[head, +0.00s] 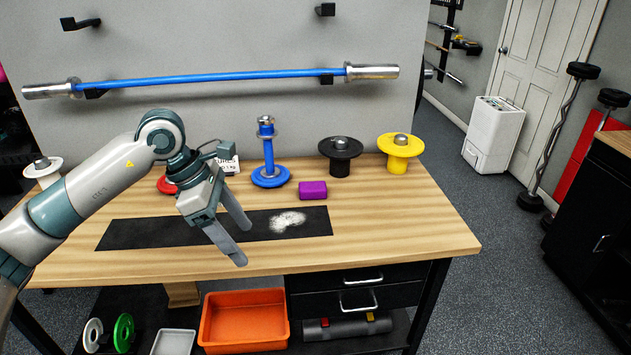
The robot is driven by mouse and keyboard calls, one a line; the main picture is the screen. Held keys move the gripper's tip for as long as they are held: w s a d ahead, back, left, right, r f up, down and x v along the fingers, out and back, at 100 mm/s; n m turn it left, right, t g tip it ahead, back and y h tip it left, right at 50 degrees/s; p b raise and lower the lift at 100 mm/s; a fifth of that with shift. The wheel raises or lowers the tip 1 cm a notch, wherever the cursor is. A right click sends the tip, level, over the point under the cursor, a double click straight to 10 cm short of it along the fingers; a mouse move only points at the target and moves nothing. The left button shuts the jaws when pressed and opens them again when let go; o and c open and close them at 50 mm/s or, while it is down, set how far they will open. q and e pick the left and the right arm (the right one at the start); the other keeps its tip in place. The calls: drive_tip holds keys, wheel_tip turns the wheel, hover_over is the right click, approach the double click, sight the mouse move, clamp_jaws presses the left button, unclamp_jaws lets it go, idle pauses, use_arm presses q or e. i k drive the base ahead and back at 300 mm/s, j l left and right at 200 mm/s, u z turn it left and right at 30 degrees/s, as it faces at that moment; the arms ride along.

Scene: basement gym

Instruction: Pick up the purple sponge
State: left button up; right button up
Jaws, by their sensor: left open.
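The purple sponge (313,190) is a small block lying on the wooden workbench (420,215), at the back edge of a black mat (150,233). A white powdery patch (287,221) lies on the mat just in front of the sponge. My left gripper (243,243) is open and empty, with its fingers pointing down over the mat, to the left of and nearer than the sponge. The two are apart. My right gripper is not in view.
Behind the sponge stand a blue post (268,160), a black spool-like holder (340,155) and a yellow one (400,152). A red disc (168,185) is partly behind my left arm. A blue barbell (210,78) hangs on the wall. The bench's right end is clear.

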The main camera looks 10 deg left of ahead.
sight(317, 189)
drive_tip(key=i, duration=1.4)
